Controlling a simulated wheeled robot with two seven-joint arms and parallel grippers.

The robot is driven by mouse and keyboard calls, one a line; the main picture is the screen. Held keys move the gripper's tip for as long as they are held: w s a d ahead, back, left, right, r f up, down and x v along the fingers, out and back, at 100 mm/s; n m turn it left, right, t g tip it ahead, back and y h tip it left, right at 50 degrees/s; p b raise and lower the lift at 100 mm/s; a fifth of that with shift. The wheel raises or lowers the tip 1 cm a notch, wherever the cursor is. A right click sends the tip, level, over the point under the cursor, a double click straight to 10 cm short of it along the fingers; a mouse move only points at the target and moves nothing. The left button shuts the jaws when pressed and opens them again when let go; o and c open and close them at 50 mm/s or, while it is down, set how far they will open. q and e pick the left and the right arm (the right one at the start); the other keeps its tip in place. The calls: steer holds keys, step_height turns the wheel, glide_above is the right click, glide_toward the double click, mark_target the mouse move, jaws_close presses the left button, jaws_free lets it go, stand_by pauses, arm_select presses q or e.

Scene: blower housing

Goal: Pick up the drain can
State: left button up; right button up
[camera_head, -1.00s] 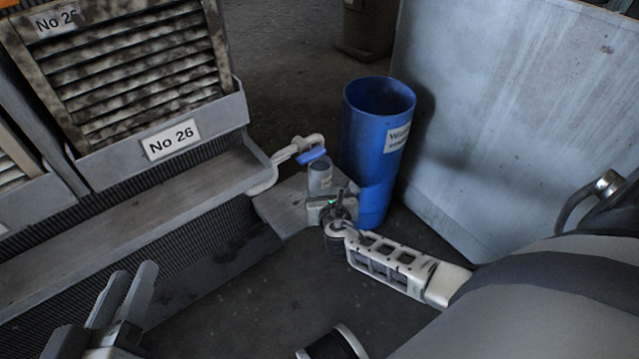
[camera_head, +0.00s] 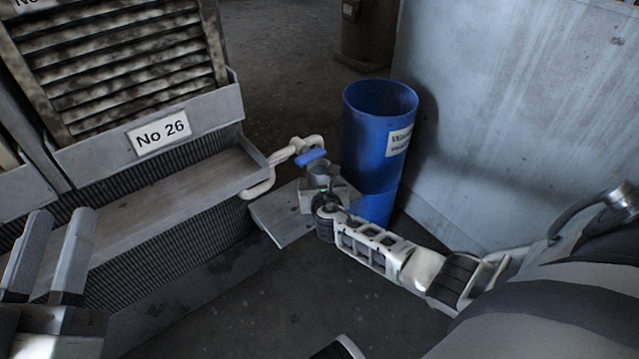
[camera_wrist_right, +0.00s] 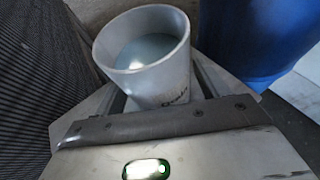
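The drain can (camera_head: 319,173) is a small open grey-white cup on a flat metal plate (camera_head: 283,222), under the blue-handled tap. In the right wrist view the drain can (camera_wrist_right: 146,58) has pale liquid inside and some lettering on its side. My right gripper (camera_head: 322,192) is at the can, with its fingers on either side of it. I cannot tell whether the fingers press on it. My left gripper (camera_head: 55,245) is open and empty at the lower left, far from the can, in front of the housing.
A tall blue bin (camera_head: 376,145) stands right behind the can; it also shows in the wrist view (camera_wrist_right: 258,38). The tap (camera_head: 308,157) hangs close above the can. The housing ledge (camera_head: 165,200) is at the left, a grey panel (camera_head: 515,120) at the right.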

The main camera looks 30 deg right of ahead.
steer(key=c, duration=1)
steer(key=shift+o, duration=0.2)
steer(key=shift+r, duration=0.15)
